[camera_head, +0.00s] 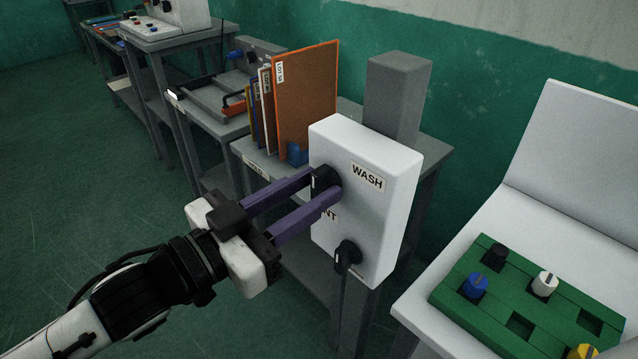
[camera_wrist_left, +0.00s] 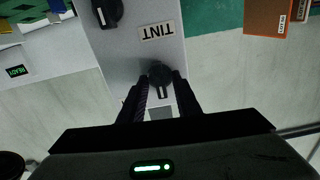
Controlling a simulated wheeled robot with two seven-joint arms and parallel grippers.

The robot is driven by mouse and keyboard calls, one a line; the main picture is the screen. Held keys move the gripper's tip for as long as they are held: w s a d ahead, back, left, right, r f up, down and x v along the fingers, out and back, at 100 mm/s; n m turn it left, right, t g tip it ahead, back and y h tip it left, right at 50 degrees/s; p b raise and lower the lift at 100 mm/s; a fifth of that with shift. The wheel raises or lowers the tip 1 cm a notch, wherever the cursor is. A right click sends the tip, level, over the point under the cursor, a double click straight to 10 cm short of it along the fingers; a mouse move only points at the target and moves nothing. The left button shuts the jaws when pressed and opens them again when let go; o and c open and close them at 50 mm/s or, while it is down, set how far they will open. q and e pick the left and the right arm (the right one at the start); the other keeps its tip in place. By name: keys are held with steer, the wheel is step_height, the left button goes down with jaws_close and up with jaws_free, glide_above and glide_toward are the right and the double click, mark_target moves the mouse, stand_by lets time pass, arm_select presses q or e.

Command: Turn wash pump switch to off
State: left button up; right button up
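A white switch box (camera_head: 376,235) with a WASH label (camera_head: 367,177) stands at centre in the head view. Its upper black knob, the wash pump switch (camera_head: 323,180), is beside that label and partly hidden by my fingers. In the left wrist view this knob (camera_wrist_left: 160,76) shows upside down, its pointer toward the picture's bottom. My left gripper (camera_head: 327,184) reaches the box with its purple fingers apart, one on each side of the knob. Whether they touch it I cannot tell. My right gripper is not in view.
A lower black knob (camera_head: 347,256) is on the same box, by a TINT label (camera_wrist_left: 157,31). Behind stand upright boards (camera_head: 306,95) on a grey table. At right, a green block (camera_head: 485,302) with coloured knobs lies on a white surface (camera_head: 560,235).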

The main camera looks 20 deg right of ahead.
arm_select(q)
steer(key=shift+s+a+f, duration=0.1)
steer(key=shift+s+a, duration=0.05)
steer(key=shift+a, duration=0.4)
steer(key=v, duration=0.6)
steer(key=shift+d, duration=0.1)
